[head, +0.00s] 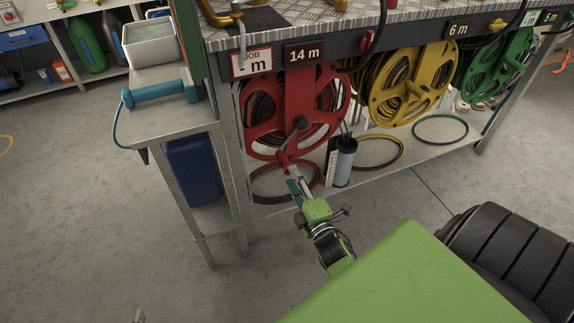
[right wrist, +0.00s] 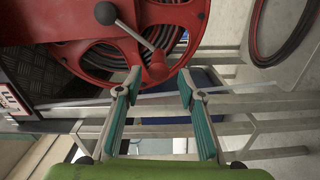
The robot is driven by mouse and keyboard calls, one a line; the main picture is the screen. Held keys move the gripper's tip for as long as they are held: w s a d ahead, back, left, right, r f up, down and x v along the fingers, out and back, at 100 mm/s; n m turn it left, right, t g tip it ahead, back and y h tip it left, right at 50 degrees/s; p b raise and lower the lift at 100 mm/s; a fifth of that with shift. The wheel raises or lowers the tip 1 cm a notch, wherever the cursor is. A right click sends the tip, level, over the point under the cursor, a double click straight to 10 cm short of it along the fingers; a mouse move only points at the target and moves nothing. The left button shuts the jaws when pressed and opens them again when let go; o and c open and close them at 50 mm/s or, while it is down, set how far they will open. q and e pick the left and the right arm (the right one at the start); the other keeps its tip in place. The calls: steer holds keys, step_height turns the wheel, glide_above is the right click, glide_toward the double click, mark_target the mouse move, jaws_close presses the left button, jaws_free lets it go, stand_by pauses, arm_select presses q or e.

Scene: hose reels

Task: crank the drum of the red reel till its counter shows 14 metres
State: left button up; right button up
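The red reel (head: 332,95) hangs under the bench at the left of the row. Its counter (head: 305,54) reads 14 m. Its grey crank arm (head: 292,138) points down from the hub to a red knob (head: 283,159); the arm (right wrist: 130,34) and knob (right wrist: 158,68) also show in the right wrist view. My right gripper (head: 291,183) is just below the knob. In the right wrist view the gripper (right wrist: 160,80) is open, with the knob between or just beyond its fingertips and a gap on both sides. A small pale tip at the head view's bottom edge may be my left gripper (head: 138,316).
A JOB sign (head: 251,62), partly covered, hangs beside the counter. A yellow reel (head: 412,85) and a green reel (head: 497,65) hang to the right. A side table (head: 165,130) stands left; the floor in front is clear.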

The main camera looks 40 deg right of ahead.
steer(key=v, duration=0.3)
steer(key=shift+s+a, duration=0.1)
steer(key=shift+s, duration=0.3)
